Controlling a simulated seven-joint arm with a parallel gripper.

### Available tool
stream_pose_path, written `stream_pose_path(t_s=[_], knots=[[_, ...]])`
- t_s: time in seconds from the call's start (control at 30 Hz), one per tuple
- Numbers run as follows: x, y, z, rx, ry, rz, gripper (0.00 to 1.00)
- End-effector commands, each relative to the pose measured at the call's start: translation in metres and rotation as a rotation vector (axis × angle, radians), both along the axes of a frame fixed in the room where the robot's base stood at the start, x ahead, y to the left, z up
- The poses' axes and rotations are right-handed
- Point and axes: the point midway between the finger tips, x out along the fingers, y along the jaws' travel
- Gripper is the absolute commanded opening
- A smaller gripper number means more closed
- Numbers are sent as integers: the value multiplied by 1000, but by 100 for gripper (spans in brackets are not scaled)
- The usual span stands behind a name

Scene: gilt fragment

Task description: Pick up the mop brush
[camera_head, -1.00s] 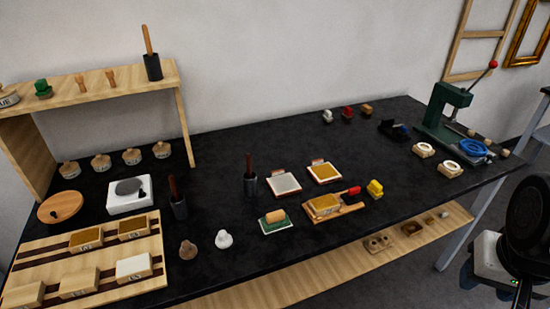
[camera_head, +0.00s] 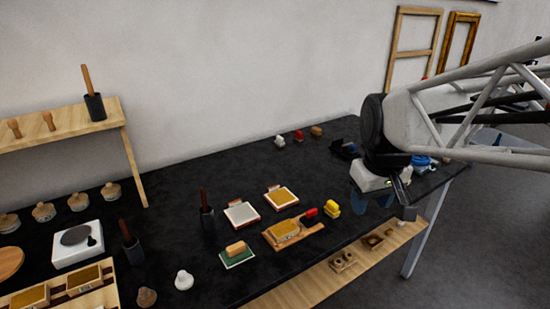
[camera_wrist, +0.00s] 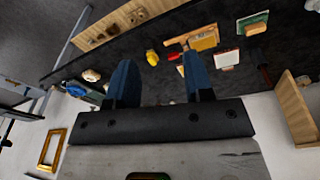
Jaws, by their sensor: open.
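Three upright tools with brown handles stand in dark cups: one (camera_head: 93,103) on the wooden shelf, one (camera_head: 132,245) by the white scale, one (camera_head: 207,215) left of the framed pads. I cannot tell which is the mop brush, and any bristles are hidden in the cups. My gripper (camera_head: 376,198) is over the right part of the black table, well right of all three. In the wrist view its two blue fingers (camera_wrist: 161,78) are apart with nothing between them. One dark tool (camera_wrist: 262,65) shows at the right of that view.
The black table (camera_head: 170,190) has clear room along its back. A wooden board with a gold pad (camera_head: 285,230), a yellow item (camera_head: 332,206) and a red one (camera_head: 310,213) lie left of my gripper. A wooden shelf (camera_head: 60,130) stands at the left.

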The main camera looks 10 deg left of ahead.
Motion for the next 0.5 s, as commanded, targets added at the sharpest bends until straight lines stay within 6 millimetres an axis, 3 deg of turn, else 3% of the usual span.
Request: stream_pose_path(t_s=[0.2,0.5], knots=[[45,55,-1,-18,23,168,47],[94,139,-12,-43,50,397,47]])
